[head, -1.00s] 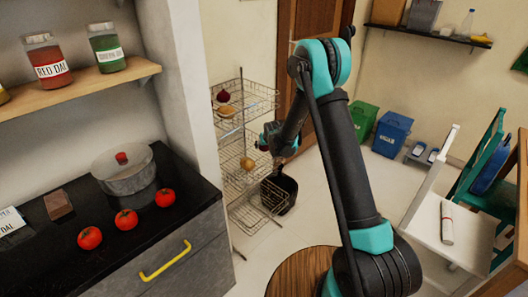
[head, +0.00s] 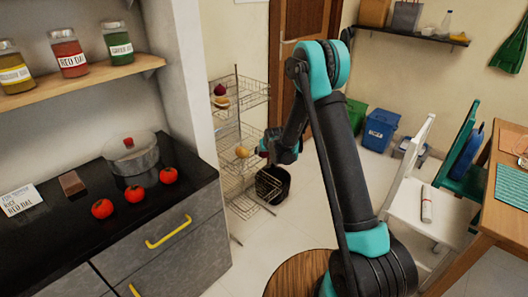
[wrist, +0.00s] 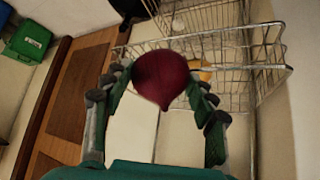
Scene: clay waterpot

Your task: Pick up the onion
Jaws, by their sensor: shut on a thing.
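A dark red onion (wrist: 161,77) is held between the fingers of my gripper (wrist: 158,92) in the wrist view. The fingers touch it on both sides, and its pointed end faces my palm. In the head view my gripper (head: 266,151) is small, at the end of my lowered arm, in front of the wire rack (head: 238,128). The held onion shows there only as a small reddish patch, mostly hidden. A second dark red round thing (head: 220,89) sits in the rack's top basket.
Tan round produce (head: 242,152) sits in the middle basket. A black bin (head: 273,184) stands beside the rack, below my gripper. The counter (head: 60,235) with tomatoes is left. A white chair (head: 440,212) and wooden table (head: 500,215) are right. Floor between is clear.

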